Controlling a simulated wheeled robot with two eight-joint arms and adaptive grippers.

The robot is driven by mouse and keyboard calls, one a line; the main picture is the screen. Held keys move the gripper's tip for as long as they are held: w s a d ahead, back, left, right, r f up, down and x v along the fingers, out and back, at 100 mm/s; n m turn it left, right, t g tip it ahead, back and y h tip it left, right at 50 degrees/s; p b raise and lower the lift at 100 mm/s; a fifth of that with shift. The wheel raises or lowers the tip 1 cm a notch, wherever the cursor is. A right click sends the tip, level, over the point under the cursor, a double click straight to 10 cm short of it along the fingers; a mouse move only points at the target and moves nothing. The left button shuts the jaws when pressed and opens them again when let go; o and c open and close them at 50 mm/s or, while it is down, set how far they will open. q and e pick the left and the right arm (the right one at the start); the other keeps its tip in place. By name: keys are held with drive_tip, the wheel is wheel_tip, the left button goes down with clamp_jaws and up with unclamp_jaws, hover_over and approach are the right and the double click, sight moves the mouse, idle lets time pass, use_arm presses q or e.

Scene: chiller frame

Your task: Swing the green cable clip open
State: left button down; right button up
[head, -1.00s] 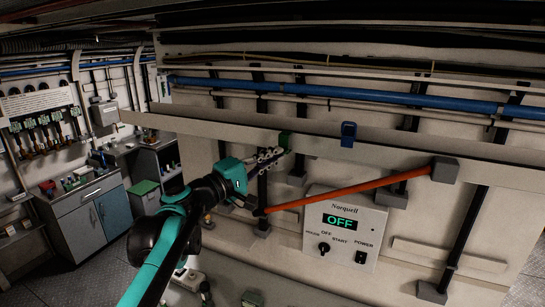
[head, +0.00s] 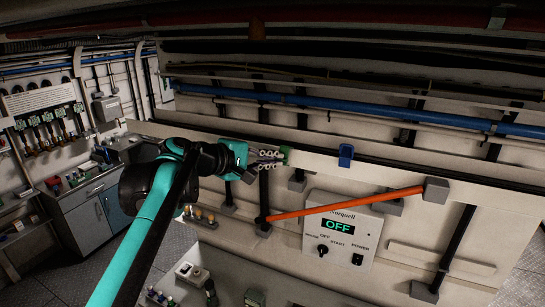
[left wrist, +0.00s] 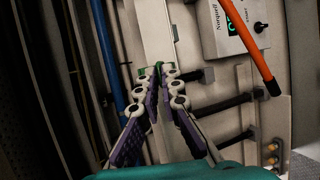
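The green cable clip (head: 284,154) sits on the pale horizontal rail, left of a blue clip (head: 346,155). My left gripper (head: 276,158) is at the green clip, its fingertips next to it and covering part of it. In the left wrist view its two purple-and-white fingers (left wrist: 158,75) point at the rail with a narrow gap between them. Small green parts of the clip (left wrist: 158,65) show at the fingertips; most of it is hidden. Whether the fingers touch it I cannot tell. My right gripper is in neither view.
An orange-red bar (head: 350,203) slants across the frame below the rail, in front of a control box (head: 342,235) reading OFF. Blue pipes (head: 380,118) run above the rail. Cabinets (head: 90,205) stand at the left.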

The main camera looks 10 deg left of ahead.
use_arm(q)
drive_tip(key=c, duration=1.7)
unclamp_jaws()
drive_tip(key=v, duration=1.2)
drive_tip(key=shift+s+f, duration=0.1)
